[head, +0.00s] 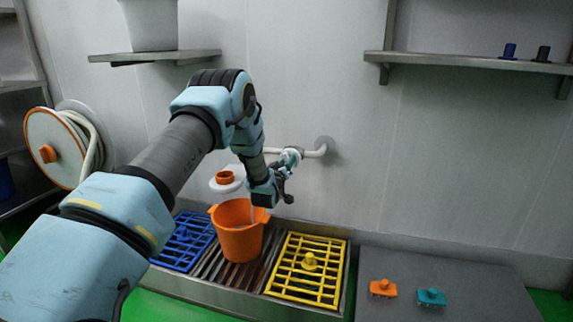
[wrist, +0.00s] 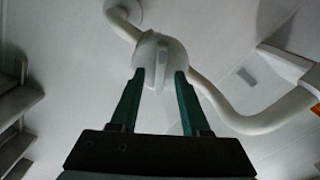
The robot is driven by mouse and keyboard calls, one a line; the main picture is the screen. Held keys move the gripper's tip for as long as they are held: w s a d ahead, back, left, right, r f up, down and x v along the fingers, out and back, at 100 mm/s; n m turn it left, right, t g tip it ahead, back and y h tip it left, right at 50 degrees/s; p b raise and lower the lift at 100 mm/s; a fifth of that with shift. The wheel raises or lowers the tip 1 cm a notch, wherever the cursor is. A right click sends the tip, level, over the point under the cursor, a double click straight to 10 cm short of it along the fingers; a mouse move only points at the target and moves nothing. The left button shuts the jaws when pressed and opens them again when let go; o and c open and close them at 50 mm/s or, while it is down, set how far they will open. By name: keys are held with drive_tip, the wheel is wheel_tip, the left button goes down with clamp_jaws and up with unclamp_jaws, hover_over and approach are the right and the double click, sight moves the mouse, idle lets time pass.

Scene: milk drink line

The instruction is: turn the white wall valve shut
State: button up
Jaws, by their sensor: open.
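The white wall valve (wrist: 160,50) is a rounded body with a narrow raised handle (wrist: 161,66) on a white pipe (wrist: 215,98). My gripper (wrist: 157,80) is open, with one green finger on each side of the handle. The fingertips overlap the valve's lower edge in the wrist view; I cannot tell whether they touch it. In the head view, my gripper (head: 290,158) is at the valve near the wall, and my arm and fingers hide most of the valve. The pipe (head: 316,152) meets the wall to its right.
An orange bucket (head: 238,238) stands below on a metal grating between a blue rack (head: 183,243) and a yellow rack (head: 290,281). A white disc with an orange centre (head: 226,179) is above the bucket. A hose reel (head: 55,150) is at left; shelves are higher up.

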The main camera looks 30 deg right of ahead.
drive_tip(key=shift+c, duration=0.3)
clamp_jaws()
idle(0.4)
